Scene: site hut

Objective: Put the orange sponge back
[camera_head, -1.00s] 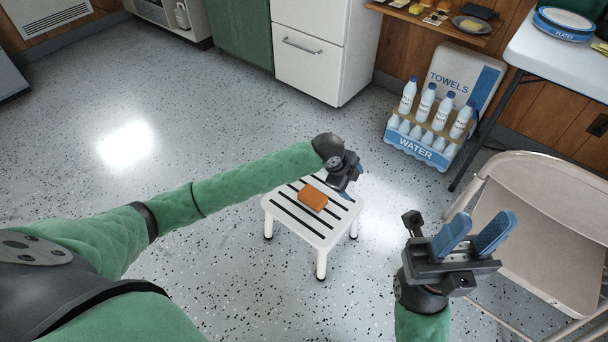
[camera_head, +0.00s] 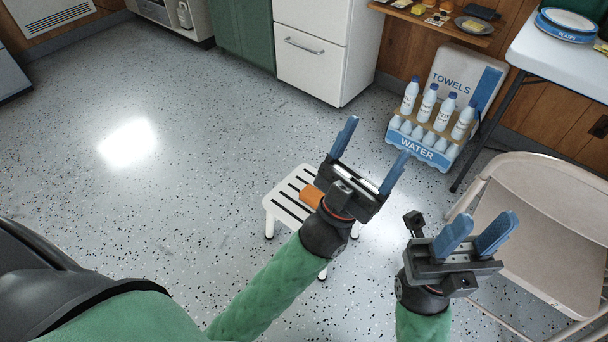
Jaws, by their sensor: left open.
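The orange sponge (camera_head: 311,196) lies on a small white slatted stool (camera_head: 284,206). My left gripper and its wrist cover part of both. My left gripper (camera_head: 372,158) is open and empty, its blue fingers spread apart above and to the right of the sponge, pointing away from it. My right gripper (camera_head: 474,235) is to the right of the stool, in front of the beige chair. Its two blue fingers stand apart with nothing between them.
A beige folding chair (camera_head: 546,219) stands at the right. A water bottle crate (camera_head: 424,149) and towels box (camera_head: 462,74) stand by the wall. A wooden shelf (camera_head: 440,26) holds small items. A white table (camera_head: 560,62) holds plates (camera_head: 564,25). Floor at left is clear.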

